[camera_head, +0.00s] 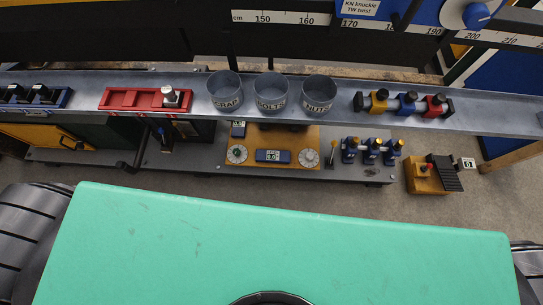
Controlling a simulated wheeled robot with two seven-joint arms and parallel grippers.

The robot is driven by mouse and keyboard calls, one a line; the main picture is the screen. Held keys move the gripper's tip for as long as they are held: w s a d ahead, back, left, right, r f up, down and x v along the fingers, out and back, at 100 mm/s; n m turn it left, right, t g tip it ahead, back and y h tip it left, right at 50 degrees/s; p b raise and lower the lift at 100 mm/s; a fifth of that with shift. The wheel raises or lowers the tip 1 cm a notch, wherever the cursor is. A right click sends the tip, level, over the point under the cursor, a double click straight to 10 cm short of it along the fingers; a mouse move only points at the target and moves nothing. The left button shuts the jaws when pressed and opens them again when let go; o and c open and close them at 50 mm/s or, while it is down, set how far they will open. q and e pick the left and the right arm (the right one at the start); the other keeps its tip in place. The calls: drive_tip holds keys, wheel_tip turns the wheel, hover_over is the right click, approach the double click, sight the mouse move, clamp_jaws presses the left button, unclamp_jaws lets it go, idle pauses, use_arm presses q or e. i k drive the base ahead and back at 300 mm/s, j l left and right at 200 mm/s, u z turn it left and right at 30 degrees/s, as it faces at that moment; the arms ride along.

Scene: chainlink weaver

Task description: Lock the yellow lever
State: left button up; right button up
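A yellow block (378,103) with a dark knob on top sits on the grey shelf, at the left end of a short row. A blue block (407,103) and a red block (435,106) of the same kind stand to its right. Neither of my grippers is in view.
Three grey cups (271,91), a red tray (145,99) and a blue tray (35,99) stand on the shelf (490,116). A yellow panel with dials (272,140) is on the lower bench. A yellow-and-black box (425,177) sits at right. The shelf's right end is mostly clear.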

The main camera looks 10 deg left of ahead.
sight(334, 144)
drive_tip(key=k+u, duration=0.1)
drive_tip(key=u, duration=0.2)
drive_tip(key=k+j+u, duration=0.1)
drive_tip(key=u, duration=0.2)
drive_tip(key=z, duration=1.3)
